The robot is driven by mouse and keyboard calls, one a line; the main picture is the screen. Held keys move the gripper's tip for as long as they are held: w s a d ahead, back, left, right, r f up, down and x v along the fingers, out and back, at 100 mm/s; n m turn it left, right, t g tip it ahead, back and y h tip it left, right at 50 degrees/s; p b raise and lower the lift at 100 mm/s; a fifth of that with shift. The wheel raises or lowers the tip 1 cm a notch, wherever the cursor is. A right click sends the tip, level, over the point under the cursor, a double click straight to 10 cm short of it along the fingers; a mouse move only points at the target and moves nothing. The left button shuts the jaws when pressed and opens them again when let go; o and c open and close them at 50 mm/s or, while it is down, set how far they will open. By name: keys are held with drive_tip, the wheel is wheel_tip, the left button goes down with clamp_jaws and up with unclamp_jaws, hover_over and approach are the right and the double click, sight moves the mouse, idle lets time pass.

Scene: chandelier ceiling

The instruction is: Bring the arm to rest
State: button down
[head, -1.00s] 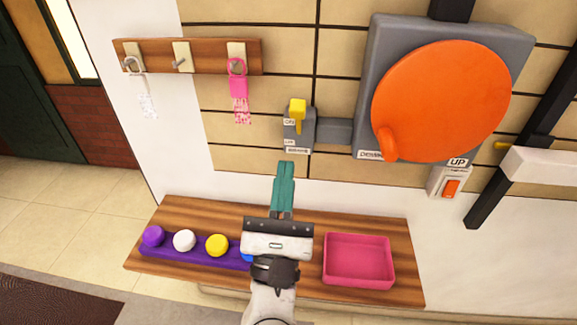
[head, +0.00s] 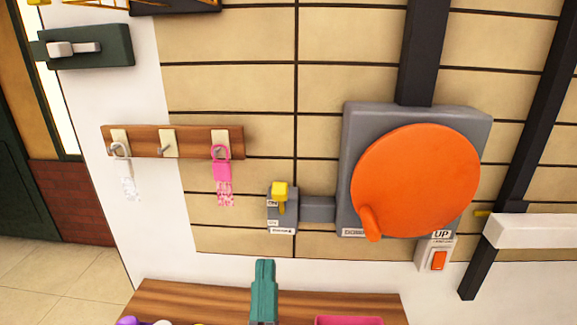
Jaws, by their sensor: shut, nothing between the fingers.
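My gripper (head: 263,275) shows at the bottom middle of the head view, with its teal fingers pointing up the picture. The fingers are together and hold nothing. They appear over the wooden shelf (head: 200,300), below the yellow-handled switch (head: 281,195) on the wall, and apart from it. The rest of my gripper and my arm are cut off by the lower edge.
A large orange disc (head: 420,180) sits on a grey wall box. An UP switch (head: 439,260) is at its lower right. A hook rack (head: 190,143) holds a pink tag (head: 222,170) and a white tag (head: 129,185). A pink tray (head: 348,321) shows at the bottom.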

drive_tip(key=s+d+f+n+g+y, duration=0.2)
drive_tip(key=d+f+n+g+y, duration=0.35)
drive_tip(key=f+n, duration=0.85)
drive_tip(key=s+d+f+n+g+y, duration=0.15)
drive_tip(key=d+f+n+g, duration=0.45)
drive_tip(key=f+n+g, duration=0.8)
drive_tip(key=s+d+f+n+g+h, duration=0.2)
drive_tip(key=s+d+f+n+h, duration=0.1)
drive_tip(key=s+d, duration=0.7)
drive_tip(key=s+d+f+n+g+h, duration=0.3)
drive_tip(key=s+d+f+h, duration=0.1)
drive_tip(key=s+d, duration=0.5)
drive_tip(key=shift+s+d+f+h, duration=0.3)
drive_tip(key=shift+s+d+f, duration=0.1)
drive_tip(key=shift+s+f, duration=0.2)
